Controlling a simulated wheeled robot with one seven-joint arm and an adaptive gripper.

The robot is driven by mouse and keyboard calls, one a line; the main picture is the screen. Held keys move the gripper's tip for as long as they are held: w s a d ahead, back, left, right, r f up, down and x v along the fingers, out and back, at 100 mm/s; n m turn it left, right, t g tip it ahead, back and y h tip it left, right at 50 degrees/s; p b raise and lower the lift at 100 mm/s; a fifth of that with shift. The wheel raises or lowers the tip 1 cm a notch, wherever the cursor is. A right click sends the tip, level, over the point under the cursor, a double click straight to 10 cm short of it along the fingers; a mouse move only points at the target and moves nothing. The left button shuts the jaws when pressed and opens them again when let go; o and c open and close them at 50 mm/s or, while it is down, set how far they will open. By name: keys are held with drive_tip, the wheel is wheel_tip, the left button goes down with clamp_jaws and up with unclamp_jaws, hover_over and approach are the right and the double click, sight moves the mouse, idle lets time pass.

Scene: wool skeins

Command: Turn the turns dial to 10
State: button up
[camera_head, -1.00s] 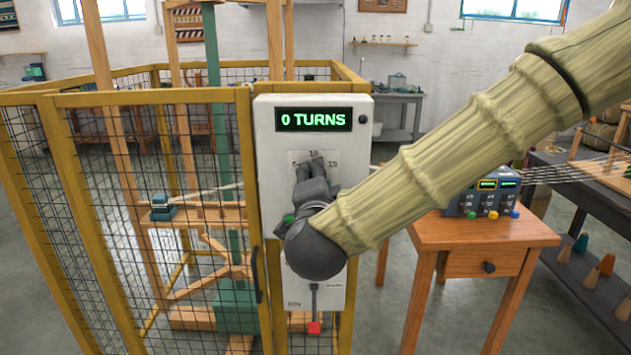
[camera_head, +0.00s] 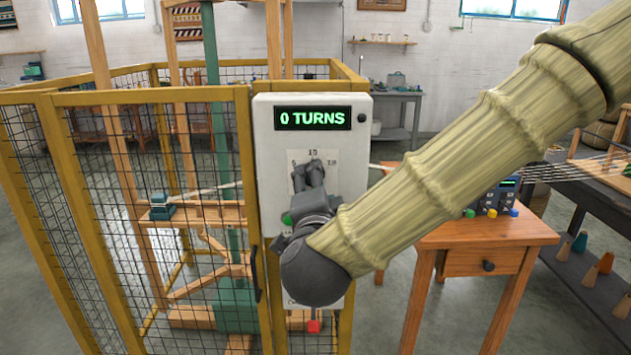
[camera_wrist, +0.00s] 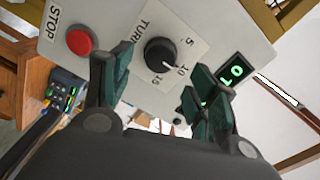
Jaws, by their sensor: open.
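The turns dial (camera_wrist: 160,52) is a round black knob on a white label plate with 5, 10 and 15 on it. In the wrist view its white mark appears to point toward the 10. The dial is hidden behind my gripper in the head view. The display (camera_head: 313,118) above it reads 0 TURNS. My gripper (camera_wrist: 163,66) is open, with one dark green finger pad to each side of the dial in the wrist view. No contact with the knob is visible. In the head view my gripper (camera_head: 308,172) is in front of the label plate.
A red STOP button (camera_wrist: 79,41) is on the same panel. A yellow mesh cage (camera_head: 150,96) is on the left. A wooden table (camera_head: 470,235) with a small device stands on the right.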

drive_tip(key=shift+s, duration=1.35)
